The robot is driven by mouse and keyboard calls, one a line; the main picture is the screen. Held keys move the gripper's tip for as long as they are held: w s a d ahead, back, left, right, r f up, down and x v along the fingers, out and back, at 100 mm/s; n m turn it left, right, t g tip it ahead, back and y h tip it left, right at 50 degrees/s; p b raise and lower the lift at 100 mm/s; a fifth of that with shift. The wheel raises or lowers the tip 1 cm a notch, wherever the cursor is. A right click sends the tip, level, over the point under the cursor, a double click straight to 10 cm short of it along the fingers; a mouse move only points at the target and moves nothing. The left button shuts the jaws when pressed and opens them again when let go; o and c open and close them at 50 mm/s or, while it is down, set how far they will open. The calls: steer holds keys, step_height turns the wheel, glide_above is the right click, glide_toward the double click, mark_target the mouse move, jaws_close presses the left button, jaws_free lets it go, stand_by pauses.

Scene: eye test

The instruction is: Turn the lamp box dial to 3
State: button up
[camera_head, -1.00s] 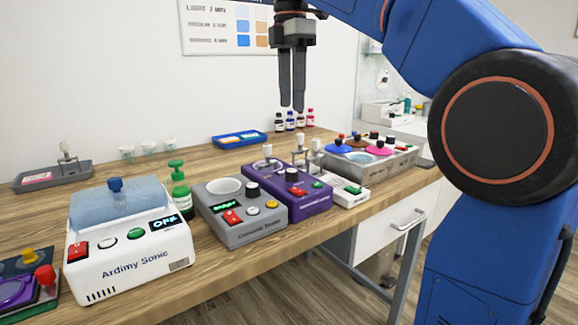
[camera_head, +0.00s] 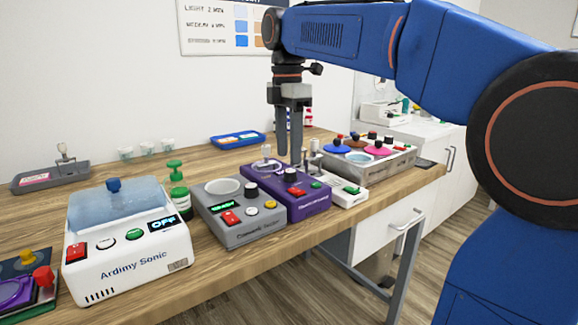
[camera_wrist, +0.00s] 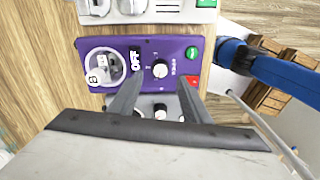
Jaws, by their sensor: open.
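A purple box (camera_head: 316,205) stands on the bench with a round black dial (camera_head: 291,175), a red switch and a green button. I cannot read its label, so I cannot confirm it is the lamp box. In the wrist view the purple box (camera_wrist: 120,80) shows an OFF display and its dial (camera_wrist: 160,69), with small marks around it too small to read. My gripper (camera_head: 289,156) points down above the purple box, its fingers apart and empty. In the wrist view my gripper (camera_wrist: 158,82) has one finger either side of the dial's line, apparently above the box.
A grey stirrer box (camera_head: 237,232) stands close on the left, and a small white box (camera_head: 344,190) close on the right. Farther right is a grey case with coloured knobs (camera_head: 372,170). The white Ardimy Sonic bath (camera_head: 130,262) and green bottle (camera_head: 179,188) stand left.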

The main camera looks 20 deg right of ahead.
mark_target(289, 171)
steer(key=shift+f, duration=2.4)
steer(key=shift+c, duration=0.6)
steer(key=c, duration=0.9)
